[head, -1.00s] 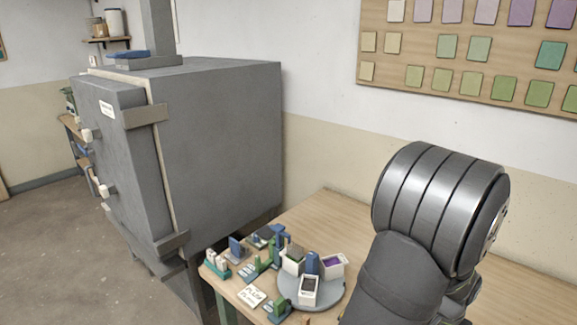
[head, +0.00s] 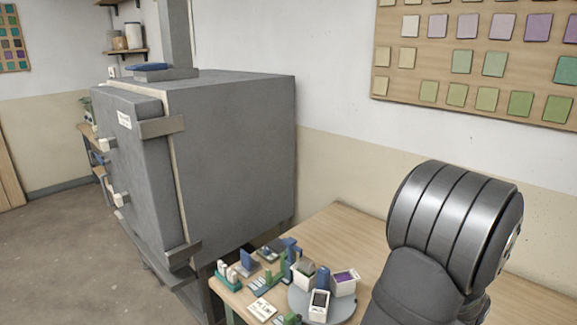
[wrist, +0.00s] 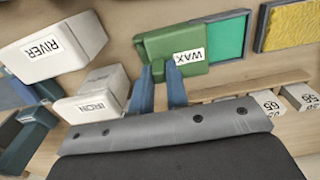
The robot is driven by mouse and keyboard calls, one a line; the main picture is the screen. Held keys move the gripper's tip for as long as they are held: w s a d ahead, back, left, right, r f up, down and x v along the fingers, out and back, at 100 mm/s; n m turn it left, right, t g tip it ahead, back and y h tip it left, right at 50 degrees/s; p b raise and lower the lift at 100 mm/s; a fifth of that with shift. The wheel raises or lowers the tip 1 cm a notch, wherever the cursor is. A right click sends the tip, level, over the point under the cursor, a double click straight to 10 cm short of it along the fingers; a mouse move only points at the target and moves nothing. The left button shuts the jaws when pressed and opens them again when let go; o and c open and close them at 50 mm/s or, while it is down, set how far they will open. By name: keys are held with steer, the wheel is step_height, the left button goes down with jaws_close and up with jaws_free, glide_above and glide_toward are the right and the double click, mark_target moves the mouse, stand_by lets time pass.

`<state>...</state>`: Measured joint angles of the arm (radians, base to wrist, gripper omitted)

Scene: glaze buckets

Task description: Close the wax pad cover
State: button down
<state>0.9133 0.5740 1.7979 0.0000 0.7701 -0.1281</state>
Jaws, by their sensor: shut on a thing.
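The wax pad cover (wrist: 158,44) is a green lid with a white "WAX" label, in the upper middle of the wrist view. Beside it on the right lies a teal pad (wrist: 226,40) in a dark frame, its surface bare at least in part. My gripper (wrist: 160,72) has two blue fingers reaching the near edge of the cover, shut on it around a small green part. How far the cover is tilted is hard to tell. In the head view neither my gripper nor the wax pad shows; only my arm is at the right.
A yellow pad (wrist: 289,26) lies at the right. Numbered white blocks (wrist: 268,102) sit at lower right. In the head view a grey kiln (head: 225,140) stands beyond the table.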

steer(key=shift+w+a, duration=1.95)
steer(key=shift+a, duration=0.05)
steer(key=c, duration=1.5)
jaws_free()
steer(key=shift+r, duration=0.1)
step_height(320, 180, up, 7)
steer(key=shift+f, duration=0.1)
